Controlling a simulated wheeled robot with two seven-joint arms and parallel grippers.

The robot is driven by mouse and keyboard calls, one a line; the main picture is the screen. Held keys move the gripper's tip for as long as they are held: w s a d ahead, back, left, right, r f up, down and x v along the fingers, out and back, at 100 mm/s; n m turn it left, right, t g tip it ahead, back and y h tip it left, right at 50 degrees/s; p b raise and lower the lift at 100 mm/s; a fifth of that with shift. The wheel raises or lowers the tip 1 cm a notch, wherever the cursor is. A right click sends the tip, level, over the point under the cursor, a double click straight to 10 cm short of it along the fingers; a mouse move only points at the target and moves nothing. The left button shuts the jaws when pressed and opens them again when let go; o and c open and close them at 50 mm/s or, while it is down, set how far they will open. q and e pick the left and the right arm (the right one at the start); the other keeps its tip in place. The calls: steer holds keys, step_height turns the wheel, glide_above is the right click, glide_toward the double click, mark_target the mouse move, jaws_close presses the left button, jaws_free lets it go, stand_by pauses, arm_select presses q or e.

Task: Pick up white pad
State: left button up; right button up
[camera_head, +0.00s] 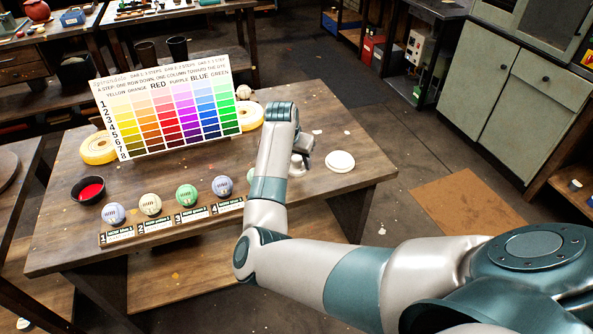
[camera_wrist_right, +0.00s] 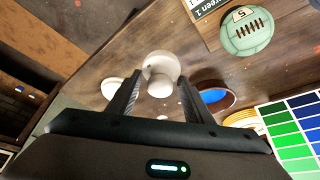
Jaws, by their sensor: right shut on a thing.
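The white pad (camera_wrist_right: 161,65) is round and pale with a stubby knob facing the camera in the right wrist view. My right gripper (camera_wrist_right: 160,100) has its two dark fingers on either side of that knob and is shut on it. In the head view my right gripper (camera_head: 304,162) is over the right part of the table, partly hidden by my arm, and only a little of the white pad shows beside it. I cannot tell whether the pad touches the table. My left gripper is in neither view.
A white disc (camera_head: 340,161) lies to the right on the wooden table (camera_head: 330,195). Several leather balls, such as the green one (camera_head: 187,195), stand in a labelled row. A color chart (camera_head: 170,105) stands behind them. A red-filled bowl (camera_head: 89,190) is at left.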

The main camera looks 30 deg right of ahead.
steer(key=s+d+r+b, duration=0.2)
steer(key=s+d+r, duration=0.3)
steer(key=s, duration=0.5)
steer(key=shift+d+r, duration=0.3)
steer(key=shift+r, duration=0.45)
